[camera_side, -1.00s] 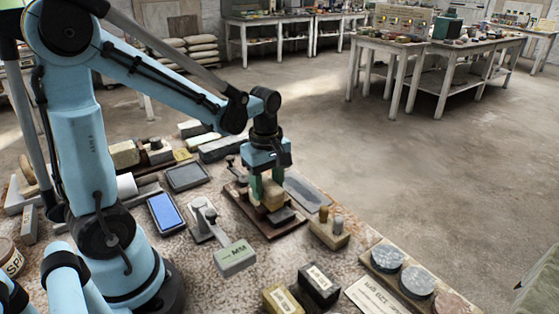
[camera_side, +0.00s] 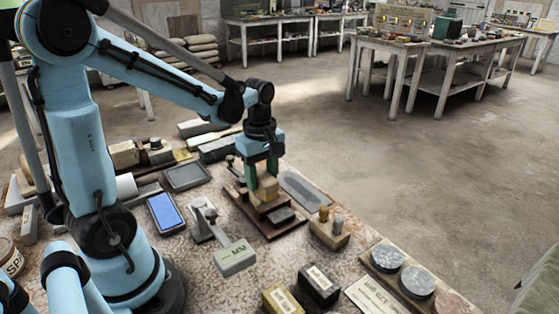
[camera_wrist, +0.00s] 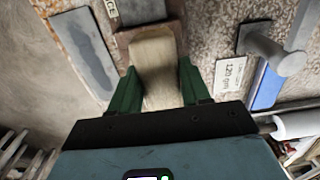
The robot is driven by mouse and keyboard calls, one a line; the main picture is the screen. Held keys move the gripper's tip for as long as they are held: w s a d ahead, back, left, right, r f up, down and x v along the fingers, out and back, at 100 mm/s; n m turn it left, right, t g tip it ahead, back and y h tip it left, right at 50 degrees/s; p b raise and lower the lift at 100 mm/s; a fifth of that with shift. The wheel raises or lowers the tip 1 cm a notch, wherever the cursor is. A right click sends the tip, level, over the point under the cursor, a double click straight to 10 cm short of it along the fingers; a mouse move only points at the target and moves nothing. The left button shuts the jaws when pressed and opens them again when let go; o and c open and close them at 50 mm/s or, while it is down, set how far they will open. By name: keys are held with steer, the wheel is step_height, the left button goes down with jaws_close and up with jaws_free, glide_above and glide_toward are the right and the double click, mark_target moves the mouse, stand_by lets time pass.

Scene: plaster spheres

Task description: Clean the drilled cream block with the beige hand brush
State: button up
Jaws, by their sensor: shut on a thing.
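My gripper (camera_side: 262,172) has its green fingers shut on a beige block-shaped thing, which I take for the hand brush (camera_side: 268,187); no bristles can be made out. In the wrist view the brush (camera_wrist: 158,62) lies between the fingers (camera_wrist: 158,92). It is low over a brown wooden board (camera_side: 281,230). A tan surface shows just under it, and I cannot tell whether the two touch. I cannot make out drilled holes, so the drilled cream block is not surely identified; it may be that tan piece, largely hidden by the brush.
A dark grey block (camera_side: 281,215) sits on the board beside the brush. A flat grey slab (camera_side: 304,192) lies to the right. The bench is crowded.

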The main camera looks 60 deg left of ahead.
steer(key=shift+f, duration=0.55)
steer(key=shift+a, duration=0.1)
stand_by(0.3)
steer(key=shift+a, duration=1)
steer(key=shift+d, duration=0.15)
steer(key=shift+d, duration=2.05)
steer(key=shift+a, duration=0.1)
steer(key=shift+a, duration=2.1)
steer(key=shift+d, duration=0.1)
